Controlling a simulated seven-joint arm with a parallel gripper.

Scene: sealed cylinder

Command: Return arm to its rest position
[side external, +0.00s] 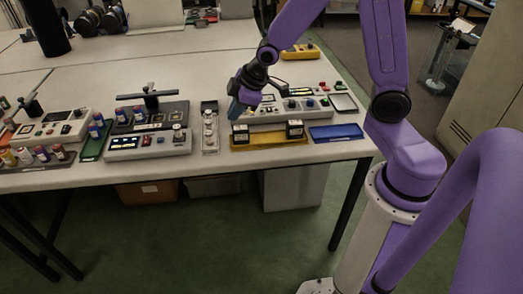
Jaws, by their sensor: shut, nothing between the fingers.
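My arm is purple and reaches down over the table from the right. My gripper (236,108) is at the end of a dark wrist, pointing down and to the left. It is shut and holds nothing that I can see. It is just above and beside the left end of a grey panel (272,117) with knobs and buttons. Whether its tip touches anything is too small to tell. No sealed cylinder can be made out for certain in this view.
A yellow tray (268,140) with two dark boxes and a blue tray (337,133) lie near the table's front right. Instruments with coloured bottles (37,153) stand at the left. A tall black cylinder (46,28) stands at the back left. The table's (190,71) middle rear is mostly clear.

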